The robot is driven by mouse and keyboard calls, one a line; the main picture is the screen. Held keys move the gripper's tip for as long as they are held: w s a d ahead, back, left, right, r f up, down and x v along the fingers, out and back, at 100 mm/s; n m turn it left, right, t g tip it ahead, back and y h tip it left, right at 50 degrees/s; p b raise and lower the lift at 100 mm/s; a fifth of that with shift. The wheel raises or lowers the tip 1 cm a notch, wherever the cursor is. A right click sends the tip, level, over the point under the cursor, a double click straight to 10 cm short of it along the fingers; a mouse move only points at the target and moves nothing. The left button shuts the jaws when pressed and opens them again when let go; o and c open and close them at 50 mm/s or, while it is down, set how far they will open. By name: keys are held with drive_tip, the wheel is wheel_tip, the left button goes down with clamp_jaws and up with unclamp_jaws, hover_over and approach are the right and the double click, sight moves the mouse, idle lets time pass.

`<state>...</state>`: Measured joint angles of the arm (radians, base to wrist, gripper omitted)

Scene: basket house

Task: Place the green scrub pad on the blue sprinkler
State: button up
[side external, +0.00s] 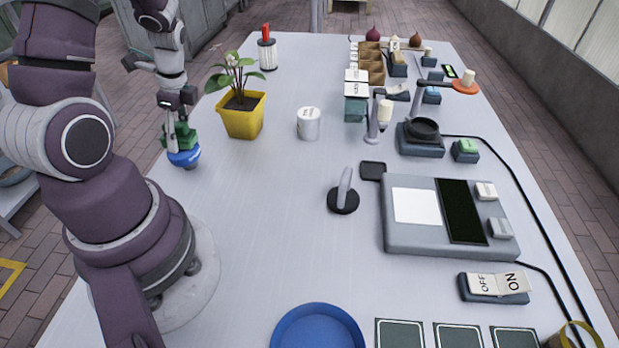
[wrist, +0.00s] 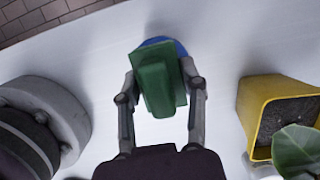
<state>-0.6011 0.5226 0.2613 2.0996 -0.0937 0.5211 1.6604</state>
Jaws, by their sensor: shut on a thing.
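The green scrub pad (wrist: 158,84) is between the two fingers of my gripper (wrist: 160,88), which is shut on it. In the side external view the green pad (side external: 179,136) is held in my gripper (side external: 178,128) right above the blue sprinkler (side external: 184,158). The sprinkler stands on the table near its left edge. In the wrist view only a blue rim of the sprinkler (wrist: 180,46) shows behind the pad; the rest is hidden. I cannot tell whether the pad touches the sprinkler.
A yellow pot (side external: 242,118) with a plant stands close to the right of my gripper. A white cup (side external: 308,124) is further right. A blue dish (side external: 317,330) lies at the front. The table between the sprinkler and the black-based lever (side external: 343,198) is clear.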

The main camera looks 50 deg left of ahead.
sight(191, 134)
drive_tip(key=shift+f, duration=0.1)
drive_tip(key=o, duration=1.1)
wheel_tip(191, 134, up, 11)
drive_tip(key=w+d, duration=0.2)
drive_tip(key=d+r+n+t, duration=0.1)
drive_tip(key=d+n+t, duration=0.1)
drive_tip(key=d, duration=0.4)
drive_tip(key=w+d+r+n+t+h, duration=0.1)
drive_tip(key=d+r+n+t, duration=0.1)
drive_tip(key=d+n, duration=0.2)
drive_tip(key=w+d+r+n+t, duration=0.1)
drive_tip(key=d+n+t, duration=0.2)
drive_tip(key=d, duration=0.5)
drive_tip(key=shift+r+h, duration=0.3)
drive_tip(key=shift+r, duration=0.1)
drive_tip(key=shift+a, duration=0.1)
